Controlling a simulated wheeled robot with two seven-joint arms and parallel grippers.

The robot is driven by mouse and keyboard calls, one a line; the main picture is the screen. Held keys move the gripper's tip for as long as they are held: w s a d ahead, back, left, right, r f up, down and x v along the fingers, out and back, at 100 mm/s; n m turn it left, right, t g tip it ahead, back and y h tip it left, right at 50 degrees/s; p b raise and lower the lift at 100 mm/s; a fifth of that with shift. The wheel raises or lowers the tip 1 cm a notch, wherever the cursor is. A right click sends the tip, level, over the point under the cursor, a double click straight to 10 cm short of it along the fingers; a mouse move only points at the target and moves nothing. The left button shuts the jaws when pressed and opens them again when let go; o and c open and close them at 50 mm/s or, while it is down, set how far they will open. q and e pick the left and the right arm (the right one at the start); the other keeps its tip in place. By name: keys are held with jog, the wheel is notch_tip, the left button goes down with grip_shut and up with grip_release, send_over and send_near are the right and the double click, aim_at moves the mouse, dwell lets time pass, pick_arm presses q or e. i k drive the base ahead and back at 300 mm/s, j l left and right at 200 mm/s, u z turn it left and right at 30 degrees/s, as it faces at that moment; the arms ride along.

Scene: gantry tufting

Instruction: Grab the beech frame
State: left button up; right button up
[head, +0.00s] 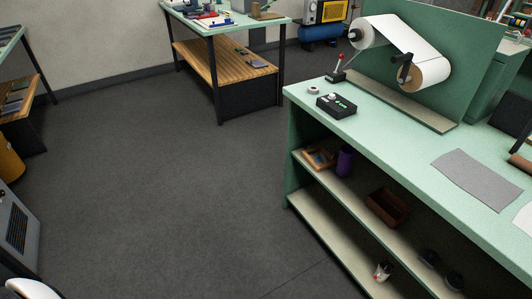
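A small light-wood frame (319,158), which looks like the beech frame, is on the upper shelf under the green bench, at the shelf's left end. It is tan around a darker middle; whether it lies flat or leans is too small to tell. A purple cylinder (345,162) stands close to its right. Neither of my grippers is in view.
The green bench (390,140) fills the right side, with a black control box (336,105) and a paper roll stand on top. A brown box (388,207) sits further right on the shelf. The dark floor (150,190) left of the bench is open. Another table stands behind.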

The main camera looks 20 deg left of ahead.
aim_at(326, 161)
jog(key=u, duration=0.3)
jog(key=z, duration=0.7)
jog(key=i+j+z, duration=0.1)
jog(key=j+z, duration=0.65)
jog(key=j, duration=0.2)
jog(key=j+z, duration=0.4)
jog(key=j, duration=0.1)
